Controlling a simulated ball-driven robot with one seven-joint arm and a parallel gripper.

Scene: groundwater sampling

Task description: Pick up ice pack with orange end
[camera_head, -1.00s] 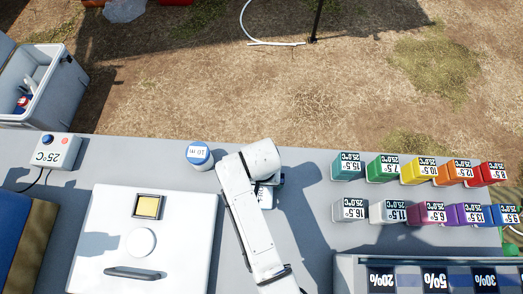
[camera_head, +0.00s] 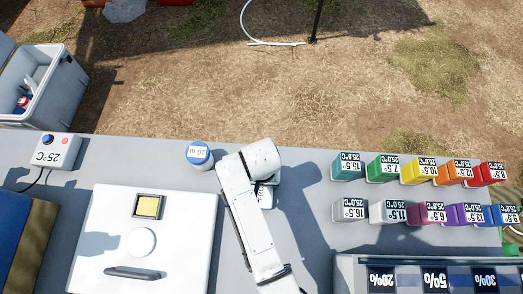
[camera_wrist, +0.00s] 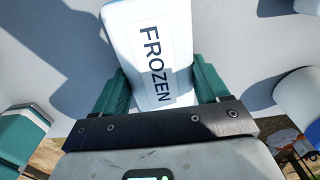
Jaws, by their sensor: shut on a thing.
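A white ice pack (camera_wrist: 150,50) with a FROZEN label sits between the two teal fingers of my gripper (camera_wrist: 158,82) in the wrist view. The gripper is shut on it. The pack's far end runs out of the top of the picture, and no orange end shows. In the head view, my arm hides most of the gripper, and a small white lettered part (camera_head: 265,197) shows just right of the arm, over the grey table.
A blue-topped jar (camera_head: 199,156) stands left of the arm. A white lidded box (camera_head: 95,240) is at lower left. Two rows of coloured temperature-labelled blocks, including an orange one (camera_head: 453,174), stand at right. A dark-patterned tray (camera_head: 345,262) is at lower right.

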